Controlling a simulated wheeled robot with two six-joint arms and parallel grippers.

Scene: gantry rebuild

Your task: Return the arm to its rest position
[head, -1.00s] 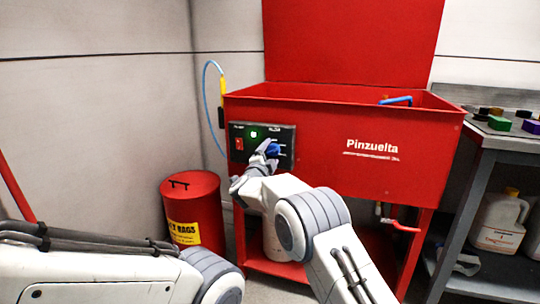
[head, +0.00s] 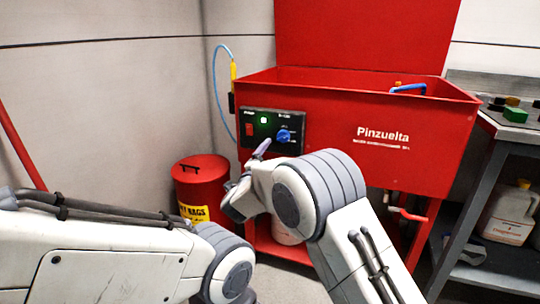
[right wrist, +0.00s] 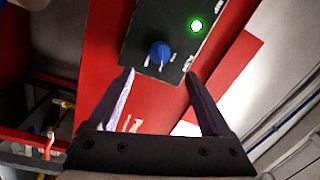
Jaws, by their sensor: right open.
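My right arm reaches up in front of a red parts washer (head: 340,140). My right gripper (head: 262,150) is just below the washer's black control panel (head: 258,122), partly hidden by its own wrist. In the right wrist view the right gripper (right wrist: 160,85) is open and empty, its two fingers apart, with the blue knob (right wrist: 160,53) beyond the tips and not between them. The knob also shows uncovered in the head view (head: 284,136). A green light (right wrist: 196,26) is lit on the panel. My left arm lies low at the left; its gripper is out of view.
A red rag bin (head: 200,185) stands left of the washer. A grey bench (head: 500,125) with small coloured blocks is at the right, with a white jug (head: 510,215) on its lower shelf. A red-handled valve (head: 410,215) sticks out under the washer.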

